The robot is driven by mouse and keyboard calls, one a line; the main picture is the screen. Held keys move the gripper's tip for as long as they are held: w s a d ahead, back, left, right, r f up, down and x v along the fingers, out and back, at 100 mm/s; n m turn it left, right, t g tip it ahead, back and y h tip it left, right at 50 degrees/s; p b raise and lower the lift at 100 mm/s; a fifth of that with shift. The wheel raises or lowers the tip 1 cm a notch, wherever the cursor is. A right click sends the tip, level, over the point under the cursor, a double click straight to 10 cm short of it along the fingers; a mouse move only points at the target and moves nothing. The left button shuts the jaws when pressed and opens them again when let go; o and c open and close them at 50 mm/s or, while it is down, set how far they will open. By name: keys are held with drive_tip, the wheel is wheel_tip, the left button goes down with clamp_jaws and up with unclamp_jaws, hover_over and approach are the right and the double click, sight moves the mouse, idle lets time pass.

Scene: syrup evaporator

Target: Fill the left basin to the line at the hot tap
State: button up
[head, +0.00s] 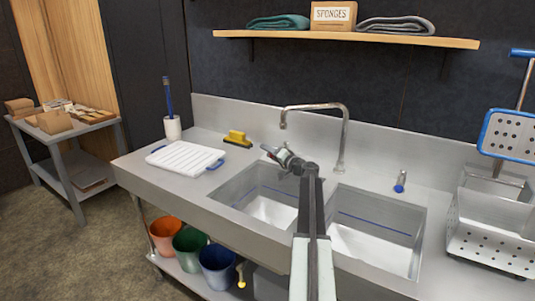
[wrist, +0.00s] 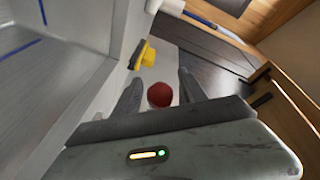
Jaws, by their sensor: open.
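The left basin (head: 262,207) is a steel sink with a blue line (head: 244,197) on its inner wall. No water shows in it. The curved spout (head: 284,122) hangs above the basin's back, with no stream visible. My gripper (head: 270,151) reaches over the basin's back edge. In the wrist view my gripper (wrist: 160,82) is open, with a round red knob (wrist: 159,95) between its fingers; contact cannot be told. This knob is hidden behind my gripper in the head view.
A yellow brush (head: 237,138) and a white board (head: 184,158) with blue handles lie left of the basin. A white cup (head: 172,127) stands behind the board. A perforated steel basket (head: 492,236) is at the right.

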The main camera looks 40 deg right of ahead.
drive_tip(key=shift+w, duration=0.1)
clamp_jaws()
idle(1.3)
